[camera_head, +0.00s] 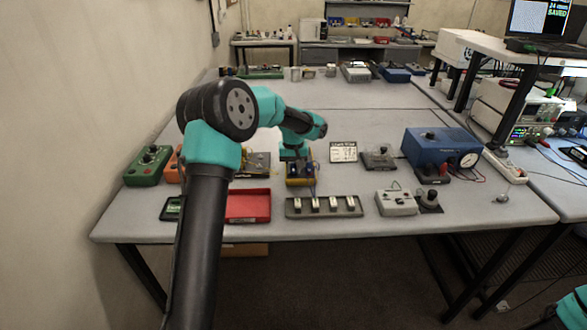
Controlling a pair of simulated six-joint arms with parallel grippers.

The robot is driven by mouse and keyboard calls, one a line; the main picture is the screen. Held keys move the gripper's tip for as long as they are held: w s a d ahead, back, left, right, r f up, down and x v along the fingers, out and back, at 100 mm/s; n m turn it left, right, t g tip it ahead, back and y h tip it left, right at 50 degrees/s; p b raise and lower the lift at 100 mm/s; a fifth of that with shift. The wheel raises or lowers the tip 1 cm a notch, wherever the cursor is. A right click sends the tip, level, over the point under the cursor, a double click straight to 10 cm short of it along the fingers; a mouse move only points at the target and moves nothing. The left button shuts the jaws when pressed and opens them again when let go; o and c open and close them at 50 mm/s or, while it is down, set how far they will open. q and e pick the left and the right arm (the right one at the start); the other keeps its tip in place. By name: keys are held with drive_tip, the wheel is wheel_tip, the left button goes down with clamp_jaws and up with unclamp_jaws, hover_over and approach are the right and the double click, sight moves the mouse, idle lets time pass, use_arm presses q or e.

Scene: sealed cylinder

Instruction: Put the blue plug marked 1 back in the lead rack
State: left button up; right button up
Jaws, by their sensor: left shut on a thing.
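My left gripper (298,154) points down at a small yellow box (301,181) near the table's front middle. Small dark blue parts (308,169) show on top of the box, right under the gripper. The gripper is shut on what looks like a blue plug; its fingertips are small and partly hidden, and no number can be read. Thin leads run close to the box. A grey bar with several pale slots (324,206), which may be the lead rack, lies just in front of the box. My right gripper is out of view.
A red tray (248,205) lies left of the grey bar, and a grey control box (396,202) stands right of it. The table's middle behind is clear.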

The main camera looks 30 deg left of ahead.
use_arm(q)
clamp_jaws()
drive_tip(key=shift+r, duration=0.15)
drive_tip(key=shift+r, duration=2.8)
drive_tip(key=shift+r, duration=0.1)
drive_tip(key=s+a, duration=0.3)
drive_tip(key=a, duration=0.5)
drive_tip(key=s+a, duration=0.2)
drive_tip(key=a, duration=0.6)
drive_tip(key=s+a, duration=0.3)
drive_tip(key=a, duration=0.5)
drive_tip(key=shift+s, duration=0.35)
